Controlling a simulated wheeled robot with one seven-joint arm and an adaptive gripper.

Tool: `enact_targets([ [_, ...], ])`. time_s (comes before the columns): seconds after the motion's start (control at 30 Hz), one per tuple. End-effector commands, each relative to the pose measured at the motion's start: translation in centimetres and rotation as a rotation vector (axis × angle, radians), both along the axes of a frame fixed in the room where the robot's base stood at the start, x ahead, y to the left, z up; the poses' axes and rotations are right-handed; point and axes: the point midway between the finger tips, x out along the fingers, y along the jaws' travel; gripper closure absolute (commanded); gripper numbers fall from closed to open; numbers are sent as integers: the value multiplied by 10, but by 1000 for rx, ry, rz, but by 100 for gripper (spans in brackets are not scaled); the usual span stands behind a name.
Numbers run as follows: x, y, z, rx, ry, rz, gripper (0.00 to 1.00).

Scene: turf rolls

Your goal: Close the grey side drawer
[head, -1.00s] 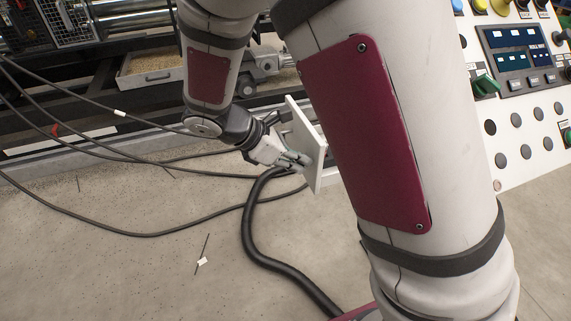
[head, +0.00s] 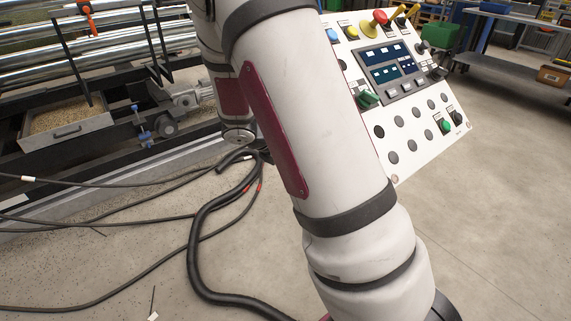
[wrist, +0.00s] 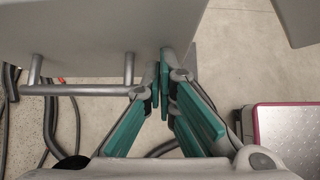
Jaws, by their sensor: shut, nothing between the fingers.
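In the wrist view, a pale grey panel (wrist: 85,25) with a bar handle (wrist: 90,90) fills the upper left and looks like the front of the grey side drawer. My gripper (wrist: 164,62) has its green-padded fingers together and empty. The fingertips are at the panel's right part, just right of the handle; I cannot tell whether they touch it. In the head view my own arm hides the gripper and this panel, so how far the drawer stands out cannot be seen.
A control console (head: 395,90) with buttons stands right of my arm. A grain-filled tray with a handle (head: 67,131) sits low in the machine at left. Black cables and a thick hose (head: 195,250) lie on the floor.

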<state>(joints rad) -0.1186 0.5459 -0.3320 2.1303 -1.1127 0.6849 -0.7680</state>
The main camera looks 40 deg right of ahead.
Motion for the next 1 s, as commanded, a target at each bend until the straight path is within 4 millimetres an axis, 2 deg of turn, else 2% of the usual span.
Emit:
enact_targets([
  [0.2, 0, -12, 0, -1, 0, 0, 100],
  [0.67, 0, -16, 1, -4, 0, -3, 100],
  [0.83, 3, -8, 1, -3, 1, -2, 100],
  [1.0, 10, 14, 2, 0, 0, -1, 100],
])
